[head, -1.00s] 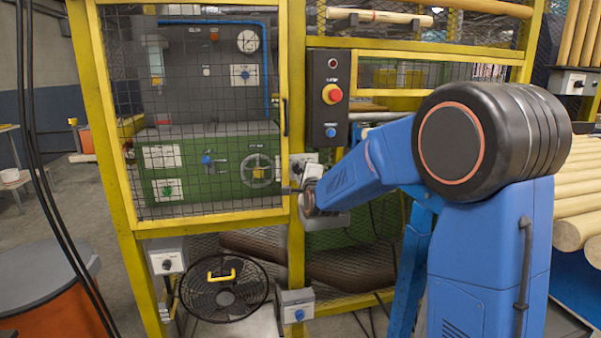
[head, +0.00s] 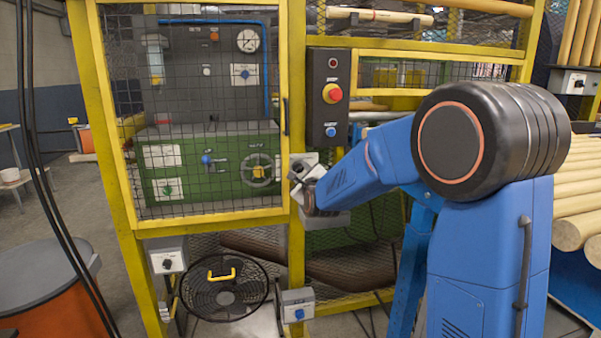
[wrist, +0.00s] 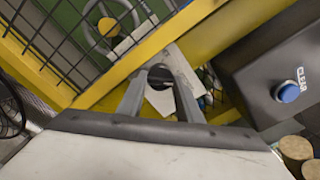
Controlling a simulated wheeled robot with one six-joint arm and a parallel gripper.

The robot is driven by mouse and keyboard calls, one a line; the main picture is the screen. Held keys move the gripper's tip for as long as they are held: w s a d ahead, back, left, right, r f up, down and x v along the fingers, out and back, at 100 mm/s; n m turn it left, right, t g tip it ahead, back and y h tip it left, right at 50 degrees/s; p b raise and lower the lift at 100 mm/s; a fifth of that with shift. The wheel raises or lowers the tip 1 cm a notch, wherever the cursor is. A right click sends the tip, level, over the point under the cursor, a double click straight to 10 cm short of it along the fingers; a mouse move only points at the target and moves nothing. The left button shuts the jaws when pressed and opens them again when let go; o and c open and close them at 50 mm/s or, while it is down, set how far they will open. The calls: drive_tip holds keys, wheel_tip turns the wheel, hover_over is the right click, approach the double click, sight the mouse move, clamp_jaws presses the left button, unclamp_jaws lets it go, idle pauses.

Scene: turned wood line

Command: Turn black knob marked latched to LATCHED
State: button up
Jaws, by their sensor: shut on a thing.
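The black knob (wrist: 160,74) sits on a pale plate (wrist: 181,62) at the yellow guard post in the wrist view. My gripper (wrist: 160,90) has a finger on each side of the knob and is shut on it. In the head view my gripper (head: 298,180) is at the post, right of the mesh door, in front of the plate (head: 311,158). My gripper hides the knob there. The label and the knob's exact setting cannot be read.
A dark control box (head: 328,98) with a red stop button (head: 332,93) and a blue button (head: 331,132) stands right of the post. The yellow-framed mesh door (head: 205,212) is on the left. Below are a black fan (head: 222,288) and a small box (head: 297,305) with a blue knob.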

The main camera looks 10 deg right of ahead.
drive_tip(key=shift+f, duration=0.15)
drive_tip(key=o, duration=0.8)
drive_tip(key=shift+c, duration=0.2)
drive_tip(key=shift+s, duration=0.1)
drive_tip(key=s, duration=1.7)
drive_tip(key=shift+s, duration=0.15)
drive_tip(key=s+d+f+n+g, duration=0.2)
drive_tip(key=s+f+n+g, duration=0.2)
drive_tip(key=s+n, duration=0.5)
drive_tip(key=s+d+f+n+g, duration=0.1)
drive_tip(key=s+f+n+g, duration=0.3)
drive_tip(key=s+n, duration=0.5)
drive_tip(key=s+d+f+n+g, duration=0.2)
drive_tip(key=s+f+n+g, duration=0.3)
drive_tip(key=s, duration=1.6)
drive_tip(key=n, duration=0.4)
drive_tip(key=shift+d+f, duration=0.15)
drive_tip(key=shift+d, duration=0.2)
